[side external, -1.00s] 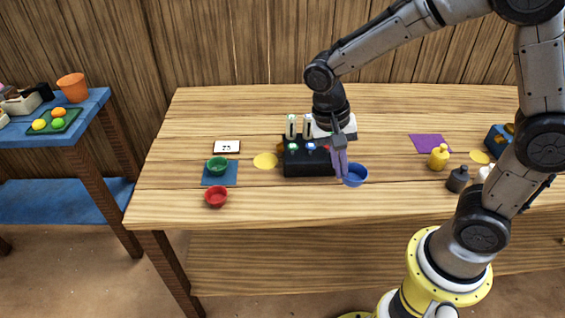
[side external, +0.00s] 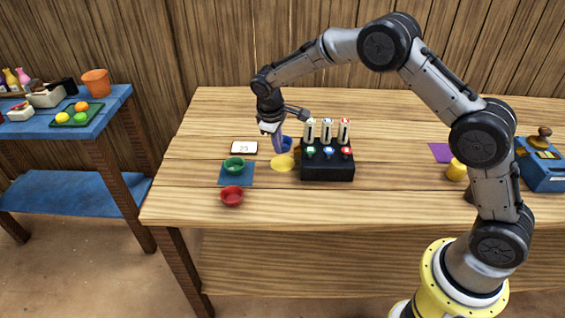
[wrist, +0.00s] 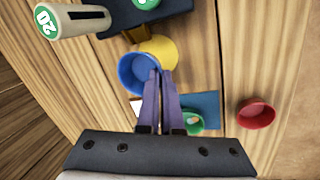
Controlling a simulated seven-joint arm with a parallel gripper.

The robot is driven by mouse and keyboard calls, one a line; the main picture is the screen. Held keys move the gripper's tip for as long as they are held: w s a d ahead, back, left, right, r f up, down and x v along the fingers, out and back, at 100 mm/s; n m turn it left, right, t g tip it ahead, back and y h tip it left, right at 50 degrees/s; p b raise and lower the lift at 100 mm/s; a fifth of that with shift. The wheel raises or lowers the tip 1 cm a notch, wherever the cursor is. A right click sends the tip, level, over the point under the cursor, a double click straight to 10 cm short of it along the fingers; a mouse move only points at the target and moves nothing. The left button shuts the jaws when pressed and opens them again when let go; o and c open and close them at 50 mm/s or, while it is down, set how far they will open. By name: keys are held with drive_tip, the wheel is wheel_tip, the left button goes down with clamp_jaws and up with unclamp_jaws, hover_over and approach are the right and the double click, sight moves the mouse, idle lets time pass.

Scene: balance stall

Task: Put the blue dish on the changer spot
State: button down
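The blue dish (side external: 287,145) is held by its rim in my gripper (side external: 278,149), just behind the yellow round spot (side external: 283,163) on the table. In the wrist view the dish (wrist: 138,74) hangs at the fingertips of my gripper (wrist: 160,76), beside and partly over the yellow spot (wrist: 165,50). The two purple fingers are close together on the dish wall. The dish looks empty and raised above the table, though its exact height is hard to tell. No spot carries a readable changer label.
A black box with three upright sticks and coloured buttons (side external: 327,173) stands right of the yellow spot. A green dish (side external: 234,165) sits on a blue mat (side external: 236,180); a red dish (side external: 232,196) is in front. A card reading 23 (side external: 244,147) lies left of my gripper.

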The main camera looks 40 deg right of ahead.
drive_tip(key=shift+f, duration=2.7)
drive_tip(key=shift+s+f, duration=0.1)
drive_tip(key=c, duration=1.1)
unclamp_jaws()
drive_tip(key=v, duration=1.2)
drive_tip(key=shift+r, duration=0.2)
